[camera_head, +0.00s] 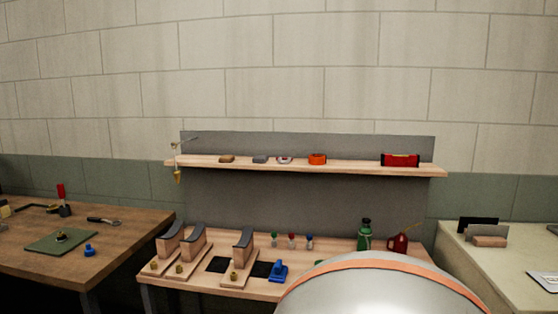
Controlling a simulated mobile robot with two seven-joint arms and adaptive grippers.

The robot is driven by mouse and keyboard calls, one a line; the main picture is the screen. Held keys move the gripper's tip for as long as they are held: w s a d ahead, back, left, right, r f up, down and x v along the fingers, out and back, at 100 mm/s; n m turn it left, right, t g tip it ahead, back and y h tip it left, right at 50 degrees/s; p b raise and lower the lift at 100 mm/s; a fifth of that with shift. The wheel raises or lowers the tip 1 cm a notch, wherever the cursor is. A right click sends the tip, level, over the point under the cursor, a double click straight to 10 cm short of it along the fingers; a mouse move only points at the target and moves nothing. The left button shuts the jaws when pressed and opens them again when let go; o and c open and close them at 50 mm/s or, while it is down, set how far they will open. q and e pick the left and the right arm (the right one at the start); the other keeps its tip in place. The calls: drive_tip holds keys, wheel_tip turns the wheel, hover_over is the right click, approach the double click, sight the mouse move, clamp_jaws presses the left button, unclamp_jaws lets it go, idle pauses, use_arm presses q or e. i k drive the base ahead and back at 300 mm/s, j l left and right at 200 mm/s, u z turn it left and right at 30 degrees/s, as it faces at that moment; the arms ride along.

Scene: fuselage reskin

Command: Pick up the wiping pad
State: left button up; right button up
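No object is clearly the wiping pad at this size. Two small blocks lie at the left part of the wall shelf: a tan-brown one (227,159) and a grey one (260,159), either of which could be a pad. A small yellowish item (5,211) at the far left edge, on the wooden table, is partly cut off and also unclear. Neither of my grippers is in view.
A large rounded silver body with an orange band (385,262) fills the bottom right, hiding part of the middle bench (210,283). The shelf (350,166) holds rolls and a red tool. The wooden table (140,222) and pale right table (470,252) flank it.

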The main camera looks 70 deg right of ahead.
sight(278, 273)
drive_tip(key=z, duration=2.05)
